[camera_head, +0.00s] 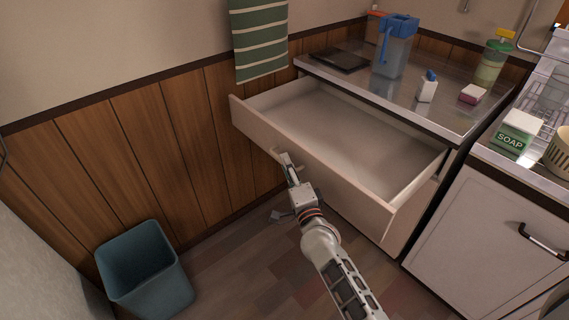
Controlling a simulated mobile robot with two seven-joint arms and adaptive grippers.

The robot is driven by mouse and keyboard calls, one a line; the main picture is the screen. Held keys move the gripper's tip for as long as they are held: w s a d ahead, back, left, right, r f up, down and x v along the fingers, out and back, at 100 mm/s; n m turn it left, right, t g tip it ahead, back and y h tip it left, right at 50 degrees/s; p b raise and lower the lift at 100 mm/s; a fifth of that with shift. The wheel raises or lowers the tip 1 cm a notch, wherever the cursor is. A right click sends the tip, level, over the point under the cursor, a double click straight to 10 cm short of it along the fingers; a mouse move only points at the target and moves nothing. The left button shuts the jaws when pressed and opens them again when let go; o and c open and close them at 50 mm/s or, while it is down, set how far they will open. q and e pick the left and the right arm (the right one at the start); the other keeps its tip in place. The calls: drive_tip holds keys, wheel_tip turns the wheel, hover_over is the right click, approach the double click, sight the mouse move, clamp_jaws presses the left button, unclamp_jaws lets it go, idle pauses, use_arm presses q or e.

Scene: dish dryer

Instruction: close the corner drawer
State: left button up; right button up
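The corner drawer (322,176) is pulled far out from under the metal counter at the corner. Its pale front panel faces me, and the inside looks empty. My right gripper (287,161) comes up from the bottom of the view and is in front of the drawer front, at the small pale handle (275,151). Its fingertips are small and overlap the handle in the picture. I cannot tell whether they touch it or whether the fingers are open or shut. My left gripper is not in view.
The counter (405,98) above holds a blue-lidded pitcher (394,52), bottles, a sponge and a dark flat item. A white cabinet (490,235) stands to the right. A blue bin (146,270) stands lower left. The floor between bin and drawer looks mostly clear.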

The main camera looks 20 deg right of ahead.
drive_tip(key=shift+w, duration=0.75)
clamp_jaws()
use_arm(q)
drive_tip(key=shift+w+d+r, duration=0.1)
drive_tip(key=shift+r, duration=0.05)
